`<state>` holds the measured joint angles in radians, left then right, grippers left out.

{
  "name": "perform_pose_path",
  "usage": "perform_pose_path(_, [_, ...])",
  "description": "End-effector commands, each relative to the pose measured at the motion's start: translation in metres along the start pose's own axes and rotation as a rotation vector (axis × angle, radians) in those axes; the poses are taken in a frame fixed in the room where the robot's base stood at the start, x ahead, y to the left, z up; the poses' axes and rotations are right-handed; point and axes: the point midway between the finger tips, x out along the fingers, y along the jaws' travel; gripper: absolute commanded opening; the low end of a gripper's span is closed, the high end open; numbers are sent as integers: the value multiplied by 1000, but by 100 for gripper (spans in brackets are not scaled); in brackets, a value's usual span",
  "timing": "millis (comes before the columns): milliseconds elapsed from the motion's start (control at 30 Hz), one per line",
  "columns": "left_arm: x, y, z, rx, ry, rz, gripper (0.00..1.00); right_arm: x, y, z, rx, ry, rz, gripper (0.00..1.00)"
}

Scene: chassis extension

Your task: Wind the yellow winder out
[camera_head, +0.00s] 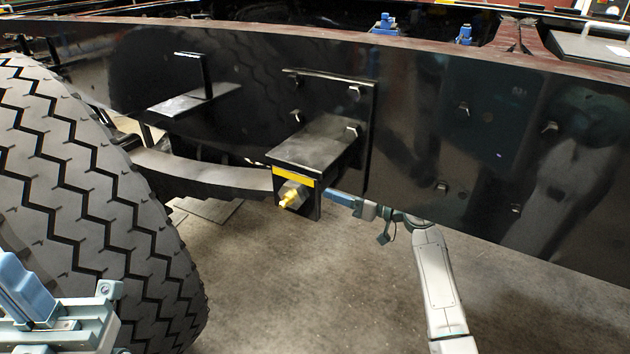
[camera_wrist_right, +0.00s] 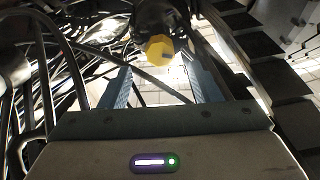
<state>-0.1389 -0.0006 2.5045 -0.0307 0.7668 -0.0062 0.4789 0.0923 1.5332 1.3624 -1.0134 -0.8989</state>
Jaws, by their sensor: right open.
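A large treaded tire (camera_head: 90,190) fills the left. A long black chassis beam (camera_head: 450,130) runs across behind the bracket, with a leaf spring (camera_head: 205,175) to its left. Open floor (camera_head: 280,290) lies below. Cables and bars (camera_wrist_right: 60,50) crowd the left of the wrist view.

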Motion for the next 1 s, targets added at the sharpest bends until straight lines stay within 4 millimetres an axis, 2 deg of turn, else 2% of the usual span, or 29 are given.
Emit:
perform_pose_path(100, [-5, 0, 0, 3, 3, -6, 0, 25, -1, 0, 2, 3, -3, 57])
perform_pose_path(333, [-9, 0, 1, 8, 6, -14, 0, 61, 0, 0, 2, 2, -1, 57])
perform_pose_path(500, [-9, 0, 1, 10, 8, -15, 0, 72, 0, 0, 1, 0, 0, 57])
perform_pose_path(767, [-8, 0, 1, 10, 10, -15, 0, 74, 0, 0, 2, 0, 0, 57])
perform_pose_path(800, [-8, 0, 1, 10, 10, -15, 0, 74, 0, 0, 2, 0, 0, 55])
perform_pose_path(1000, [-9, 0, 1, 11, 10, -15, 0, 73, 0, 0, 2, 0, 0, 16])
